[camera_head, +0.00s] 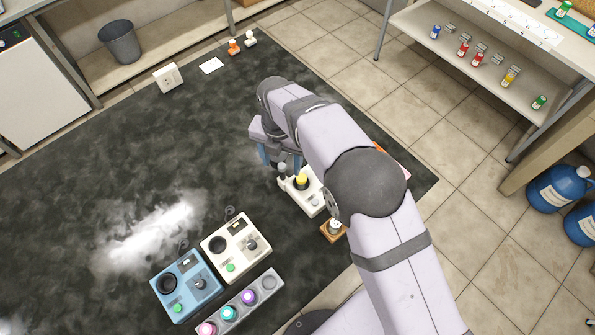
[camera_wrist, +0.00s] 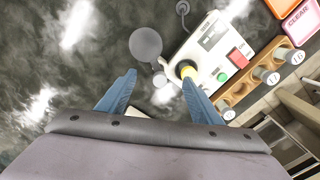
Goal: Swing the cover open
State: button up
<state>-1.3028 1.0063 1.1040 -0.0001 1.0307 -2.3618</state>
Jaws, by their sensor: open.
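A white device (camera_head: 308,199) stands on the dark mat, partly under my arm. The wrist view shows a red button, a green button and a yellow round part on this device (camera_wrist: 211,47). I cannot tell for certain which part is the cover. My gripper (camera_head: 280,160) is open over the device's far left end. In the wrist view its blue fingers are spread, with the yellow part near the right fingertip and nothing clearly held (camera_wrist: 160,78).
A white box (camera_head: 236,246), a blue box (camera_head: 187,284) and a grey strip with coloured caps (camera_head: 241,304) stand at the front. The mat's left is free.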

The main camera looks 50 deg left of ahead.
jog(key=shift+r+p, duration=2.35)
jog(key=shift+r, duration=1.2)
jog(key=w+d+r+m+b, duration=0.1)
jog(key=w+d+m+b, duration=0.1)
jog(key=w+d+m, duration=0.95)
jog(key=w+d+r+m+b, duration=0.2)
jog(key=w+d+m, duration=0.55)
jog(key=d, duration=0.75)
jog(key=s+d+f+m+b, duration=0.1)
jog(key=s+d+m+b, duration=0.1)
jog(key=d+m, duration=1.05)
jog(key=s+d+f+m+b, duration=0.1)
jog(key=s+d+m, duration=0.3)
jog(key=d, duration=0.3)
jog(key=s+d+f+m, duration=0.2)
jog(key=s+d+m, duration=0.3)
jog(key=d+m, duration=0.1)
jog(key=shift+s+d+f+b, duration=0.15)
jog(key=shift+s+d+b, duration=0.1)
jog(key=shift+d+b, duration=0.2)
